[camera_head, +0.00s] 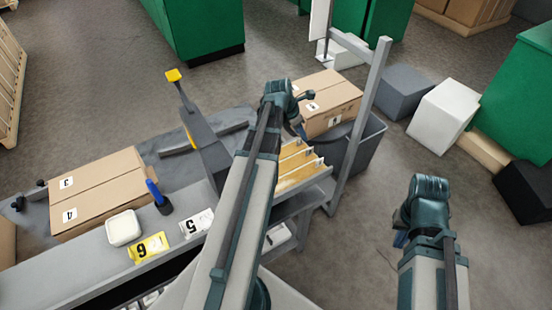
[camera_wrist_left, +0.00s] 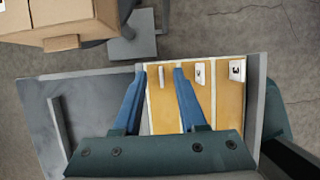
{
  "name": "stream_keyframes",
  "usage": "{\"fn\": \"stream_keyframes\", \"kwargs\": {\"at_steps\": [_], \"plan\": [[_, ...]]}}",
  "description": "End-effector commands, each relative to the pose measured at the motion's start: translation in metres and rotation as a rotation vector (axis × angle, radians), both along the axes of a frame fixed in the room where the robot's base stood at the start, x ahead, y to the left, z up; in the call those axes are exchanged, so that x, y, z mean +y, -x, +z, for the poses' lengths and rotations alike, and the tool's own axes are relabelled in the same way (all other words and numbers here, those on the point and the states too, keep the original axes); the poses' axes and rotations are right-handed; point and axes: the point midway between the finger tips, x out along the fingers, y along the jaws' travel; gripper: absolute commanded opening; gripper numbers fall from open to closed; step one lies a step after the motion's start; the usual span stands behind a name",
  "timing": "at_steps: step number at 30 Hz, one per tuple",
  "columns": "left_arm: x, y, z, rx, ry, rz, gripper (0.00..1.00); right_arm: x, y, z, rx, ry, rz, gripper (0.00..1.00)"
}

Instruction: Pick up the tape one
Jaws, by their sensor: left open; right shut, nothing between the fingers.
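I cannot make out a clear tape roll in either view. A blue-handled tool with a dark head (camera_head: 160,198) stands on the grey bench beside the cartons; I cannot tell whether it is a tape dispenser. My left gripper (camera_wrist_left: 160,72) is open in the left wrist view, its blue fingers apart over a grey tray (camera_wrist_left: 95,100) with orange-yellow slats (camera_wrist_left: 233,105). Nothing shows held between them. In the head view the left arm hides most of that gripper. My right gripper (camera_head: 399,239) shows only as a small blue part beside its arm, low at the right.
The bench (camera_head: 60,268) carries a carton (camera_head: 100,190), a white tub (camera_head: 123,228), a yellow card (camera_head: 148,247), a white card (camera_head: 196,224) and a tall grey piece with a yellow top (camera_head: 205,145). A second carton (camera_head: 325,95) and a grey post (camera_head: 362,120) stand beyond the slats.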

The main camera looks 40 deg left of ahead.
Motion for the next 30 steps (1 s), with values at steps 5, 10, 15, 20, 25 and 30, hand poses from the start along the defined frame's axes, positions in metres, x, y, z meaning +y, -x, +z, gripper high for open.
{"fn": "stream_keyframes", "kwargs": {"at_steps": [5, 10, 15, 20, 25, 30], "plan": [[-0.004, -0.008, -0.029, 0.000, 0.000, 0.000, 0.41, 0.000, 0.000, -0.029, 0.000, 0.000, 0.000, 0.00], [-0.006, -0.011, -0.034, 0.000, 0.000, 0.000, 0.41, 0.000, 0.000, -0.034, 0.000, 0.000, 0.001, 0.00], [-0.006, -0.011, -0.033, 0.000, 0.000, 0.000, 0.41, 0.000, 0.000, -0.033, 0.000, 0.000, 0.001, 0.00], [-0.006, -0.011, -0.032, 0.000, 0.000, 0.000, 0.14, 0.000, 0.000, -0.033, 0.000, 0.000, 0.000, 0.00], [-0.006, -0.011, -0.033, 0.000, 0.000, 0.000, 0.00, 0.000, 0.000, -0.033, 0.000, 0.000, 0.000, 0.00], [-0.006, -0.011, -0.033, 0.000, 0.000, 0.000, 0.00, 0.000, 0.000, -0.033, 0.000, 0.000, 0.000, 0.00]]}}
